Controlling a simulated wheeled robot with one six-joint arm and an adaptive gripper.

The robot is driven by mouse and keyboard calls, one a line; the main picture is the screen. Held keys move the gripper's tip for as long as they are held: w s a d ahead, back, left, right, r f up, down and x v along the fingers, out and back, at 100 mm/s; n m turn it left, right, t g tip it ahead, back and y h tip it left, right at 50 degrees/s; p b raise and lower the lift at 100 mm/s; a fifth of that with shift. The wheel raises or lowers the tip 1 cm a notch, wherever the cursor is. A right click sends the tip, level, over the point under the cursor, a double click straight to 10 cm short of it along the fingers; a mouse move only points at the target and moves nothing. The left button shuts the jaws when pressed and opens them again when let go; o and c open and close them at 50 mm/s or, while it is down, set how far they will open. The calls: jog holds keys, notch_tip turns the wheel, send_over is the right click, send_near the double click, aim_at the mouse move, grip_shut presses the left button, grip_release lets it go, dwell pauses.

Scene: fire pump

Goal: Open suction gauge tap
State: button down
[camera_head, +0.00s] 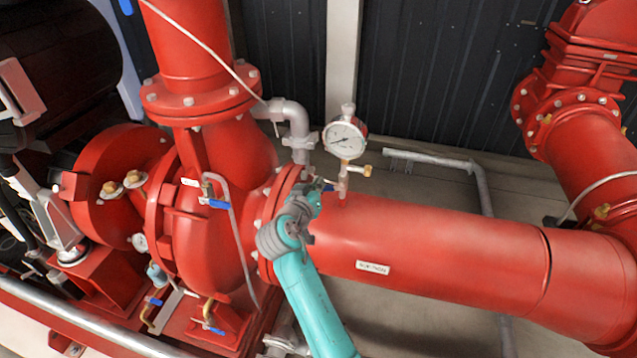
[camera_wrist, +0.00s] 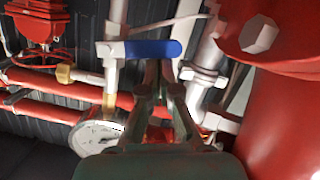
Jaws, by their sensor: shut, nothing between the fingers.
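The suction gauge (camera_head: 345,138), a round white dial, stands on a thin riser above the red suction pipe (camera_head: 440,245). Its tap has a blue lever (camera_wrist: 153,48) that lies crosswise to the pale riser in the wrist view. In the head view only a little blue of the lever (camera_head: 329,188) shows beside my gripper (camera_head: 312,193). My gripper (camera_wrist: 158,66) is shut and empty. In the wrist view its fingertips are just at the lever's lower edge; I cannot tell whether they touch. The gauge face (camera_wrist: 95,136) is partly hidden behind my gripper.
A grey elbow pipe (camera_head: 296,122) rises close behind my gripper. The flange of the red pump casing (camera_head: 215,240) is close on the left. A brass fitting (camera_head: 367,170) sticks out right of the gauge riser. Open space lies above the suction pipe on the right.

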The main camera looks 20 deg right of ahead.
notch_tip(320, 180, down, 4)
jog(key=n, duration=0.1)
jog(key=n+h, duration=0.1)
jog(key=n, duration=0.1)
jog(key=n+h, duration=0.1)
jog(key=n, duration=0.1)
jog(key=shift+d+r, duration=0.1)
jog(key=shift+r, duration=0.15)
jog(key=n, duration=0.1)
jog(key=f+n+h, duration=0.1)
jog(key=shift+s+d+f+n, duration=0.1)
jog(key=shift+s+d+n, duration=0.15)
jog(key=shift+d+n, duration=0.05)
jog(key=shift+s+d+f+n+h, duration=0.15)
jog(key=shift+d+f+n, duration=0.1)
jog(key=shift+n, duration=0.35)
jog(key=shift+s+d+f+n+h, duration=0.15)
jog(key=shift+f+n, duration=0.1)
jog(key=shift+n, duration=0.35)
jog(key=shift+w, duration=0.1)
jog(key=v, duration=1.2)
